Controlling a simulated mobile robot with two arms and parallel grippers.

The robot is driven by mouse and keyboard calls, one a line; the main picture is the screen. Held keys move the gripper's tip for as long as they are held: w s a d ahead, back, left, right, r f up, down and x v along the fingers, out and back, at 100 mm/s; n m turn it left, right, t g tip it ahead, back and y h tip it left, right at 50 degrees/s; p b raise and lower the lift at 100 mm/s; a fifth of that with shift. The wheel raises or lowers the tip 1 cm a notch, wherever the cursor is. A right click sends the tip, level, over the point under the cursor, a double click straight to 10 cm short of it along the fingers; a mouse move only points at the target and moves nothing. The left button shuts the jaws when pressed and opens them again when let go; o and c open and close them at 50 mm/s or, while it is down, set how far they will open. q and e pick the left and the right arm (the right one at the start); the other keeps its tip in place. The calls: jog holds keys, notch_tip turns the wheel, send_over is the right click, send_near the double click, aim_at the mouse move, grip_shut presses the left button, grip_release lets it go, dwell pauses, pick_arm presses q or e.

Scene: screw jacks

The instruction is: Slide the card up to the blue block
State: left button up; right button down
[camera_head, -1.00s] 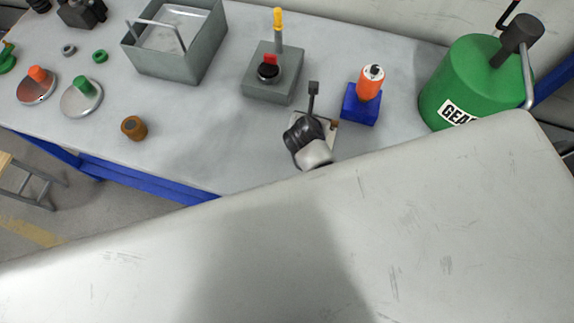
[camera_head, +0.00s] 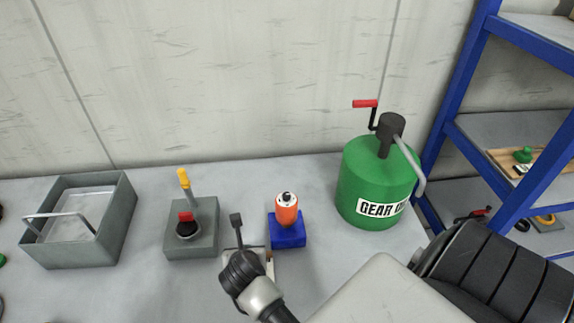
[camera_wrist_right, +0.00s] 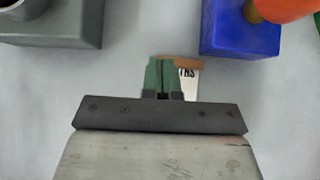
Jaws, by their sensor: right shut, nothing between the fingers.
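The card (camera_wrist_right: 188,79) lies on the grey bench in the right wrist view, pale with a brown far edge and some dark print. The blue block (camera_wrist_right: 240,32) stands apart from it, beyond and to the right, with an orange object (camera_wrist_right: 286,6) on top. In the head view the blue block (camera_head: 288,234) carries an orange bottle-like piece (camera_head: 286,208). My right gripper (camera_wrist_right: 163,77) is shut and empty; its green fingers overlap the card's left part in the picture. I cannot tell whether they touch it. In the head view my wrist mostly hides the card. My left gripper is out of view.
A grey box with a yellow-tipped lever (camera_head: 191,232) stands left of my right gripper. A grey tray (camera_head: 118,226) is farther left. A green gear oil can (camera_head: 366,187) stands right of the blue block, near a blue shelf rack (camera_head: 456,100). Bare bench lies between block and can.

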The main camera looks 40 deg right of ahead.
jog(key=s+d+r+b, duration=0.1)
jog(key=s+d+r, duration=0.5)
jog(key=s, duration=0.3)
jog(key=shift+r+b, duration=0.15)
jog(key=shift+b, duration=0.25)
jog(key=c, duration=1.8)
grip_release()
jog(key=shift+s+d, duration=0.1)
